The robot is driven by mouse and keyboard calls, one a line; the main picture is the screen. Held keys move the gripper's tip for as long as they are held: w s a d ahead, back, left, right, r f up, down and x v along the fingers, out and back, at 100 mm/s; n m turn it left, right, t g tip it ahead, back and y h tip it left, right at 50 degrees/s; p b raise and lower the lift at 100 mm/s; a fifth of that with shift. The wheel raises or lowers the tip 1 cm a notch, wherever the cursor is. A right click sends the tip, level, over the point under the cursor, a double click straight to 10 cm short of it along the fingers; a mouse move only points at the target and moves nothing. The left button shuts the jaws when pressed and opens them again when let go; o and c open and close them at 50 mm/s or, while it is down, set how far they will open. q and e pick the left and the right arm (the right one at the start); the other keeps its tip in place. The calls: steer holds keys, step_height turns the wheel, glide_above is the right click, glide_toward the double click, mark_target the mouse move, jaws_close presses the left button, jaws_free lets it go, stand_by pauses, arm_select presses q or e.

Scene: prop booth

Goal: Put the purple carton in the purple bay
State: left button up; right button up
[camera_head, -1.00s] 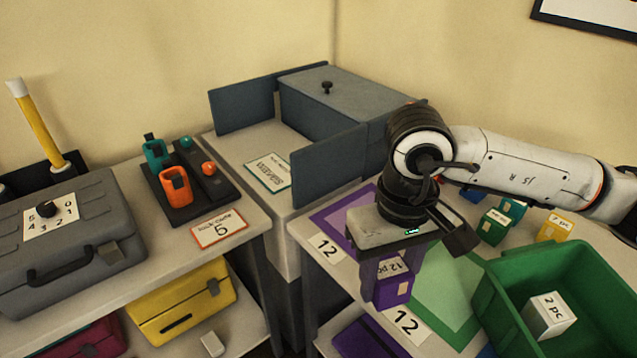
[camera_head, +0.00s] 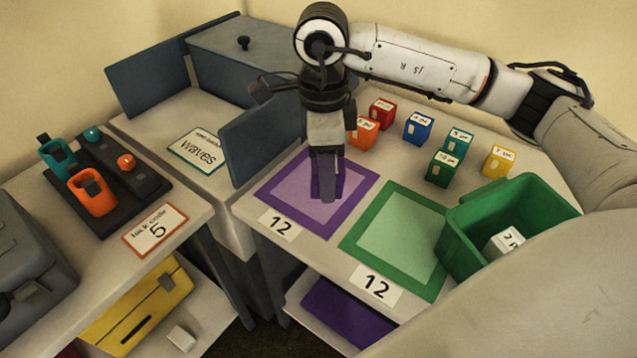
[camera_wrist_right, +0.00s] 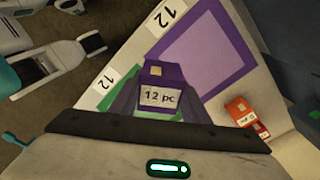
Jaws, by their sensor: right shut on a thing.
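My right gripper (camera_head: 327,194) is shut on the purple carton (camera_head: 341,178). In the head view the fingers hide most of the carton, and both appear over the purple bay (camera_head: 352,198), a purple-framed mat with a pale purple middle. The right wrist view shows the carton (camera_wrist_right: 160,92) upright between the fingers, with a "12 pc" label, and the bay (camera_wrist_right: 238,80) beyond it. I cannot tell whether the carton touches the mat. A white and black part at the upper left of the wrist view looks like my left gripper (camera_wrist_right: 92,43); its jaws are unclear.
The green-framed bay (camera_head: 400,235) is right of the purple one. A green bin (camera_head: 545,200) holds a white box (camera_head: 505,241). Several small coloured cartons, including an orange one (camera_head: 363,131), stand behind. A grey upright panel (camera_head: 262,138) borders the purple bay's left.

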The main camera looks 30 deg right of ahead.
steer(key=w+d+f+m+y, duration=0.1)
steer(key=w+d+m, duration=0.15)
steer(key=m, duration=1.05)
steer(key=w+d+m, duration=0.2)
steer(key=d+m, duration=0.2)
steer(key=m, duration=0.8)
steer(key=f, duration=0.4)
steer(key=f+p, duration=0.1)
steer(key=f, duration=0.4)
steer(key=shift+w+a+f, duration=0.2)
steer(key=shift+f, duration=0.05)
steer(key=o, duration=0.7)
steer(key=shift+f, duration=0.2)
steer(key=o, duration=0.4)
steer(key=shift+r, duration=0.15)
steer(key=shift+m, duration=0.3)
steer(key=r, duration=0.8)
steer(key=d+r+b, duration=0.1)
steer(key=r, duration=0.3)
steer(key=shift+w, duration=0.2)
